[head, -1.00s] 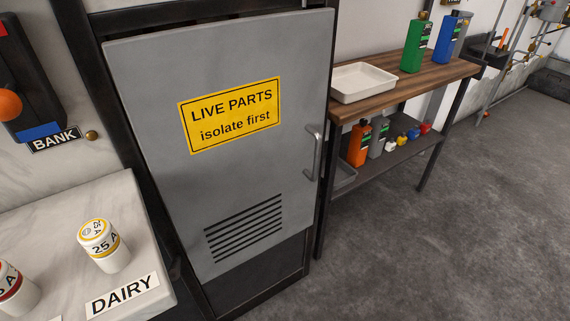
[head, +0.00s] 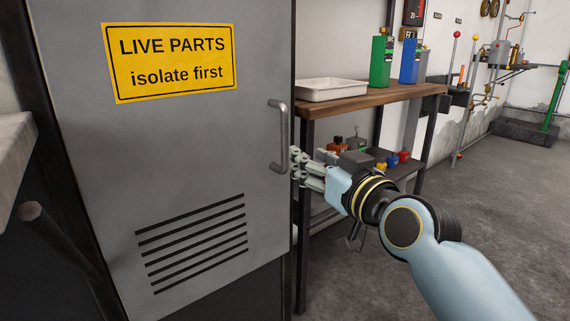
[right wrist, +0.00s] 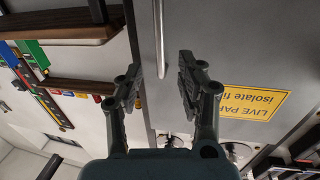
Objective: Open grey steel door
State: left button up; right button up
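The grey steel door (head: 190,150) fills the left of the head view and looks closed in its dark frame. It bears a yellow LIVE PARTS sign (head: 170,61) and louvre slots. Its upright bar handle (head: 282,138) is near the right edge. My right gripper (head: 296,166) is just right of the handle's lower end. In the right wrist view the gripper (right wrist: 160,78) is open, and the handle (right wrist: 160,38) lies in line with the gap between the fingers. Contact cannot be seen. My left gripper is not in view.
A pale worktop (head: 14,165) is at the left. Floor (head: 510,200) is free at right.

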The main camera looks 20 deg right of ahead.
aim_at(286, 142)
jog(key=w, duration=0.3)
jog(key=w+a+b, duration=0.1)
jog(key=w, duration=0.2)
jog(key=w+b, duration=0.1)
jog(key=w, duration=0.2)
jog(key=shift+w+a, duration=0.2)
jog(key=shift+w, duration=0.1)
jog(key=shift+w+a, duration=0.1)
jog(key=shift+w, duration=0.4)
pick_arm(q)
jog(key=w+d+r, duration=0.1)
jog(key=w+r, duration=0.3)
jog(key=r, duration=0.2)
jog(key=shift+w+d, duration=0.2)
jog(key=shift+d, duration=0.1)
pick_arm(e)
jog(key=shift+r, duration=0.1)
jog(key=shift+c, duration=0.2)
grip_shut()
